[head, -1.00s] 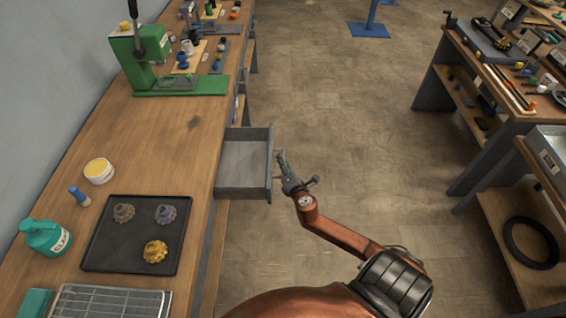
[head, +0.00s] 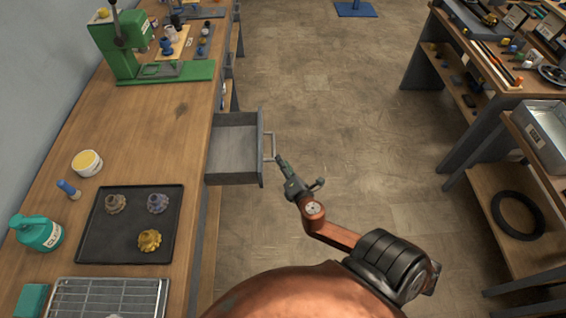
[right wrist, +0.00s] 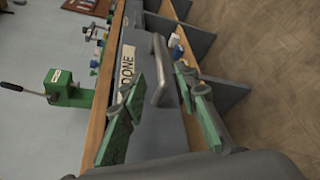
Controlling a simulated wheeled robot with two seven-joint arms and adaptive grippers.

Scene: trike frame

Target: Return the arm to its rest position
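My right gripper (head: 281,160) is beside the handle (head: 271,147) of a pulled-out grey drawer (head: 235,148) under the bench. In the right wrist view the two green-padded fingers (right wrist: 160,108) are spread apart with nothing between their pads. The drawer handle (right wrist: 160,70) shows ahead of the gap between them, on a front labelled "DONE" (right wrist: 127,70). The gripper looks slightly clear of the handle. The drawer's inside looks empty. My left gripper is out of view.
The wooden bench (head: 150,130) carries a green press (head: 150,60), a black tray (head: 105,245) with several gears, a teal bottle (head: 38,232) and a wire rack (head: 105,298). Floor (head: 340,130) is open right of the drawer. Shelving (head: 500,190) stands at the right.

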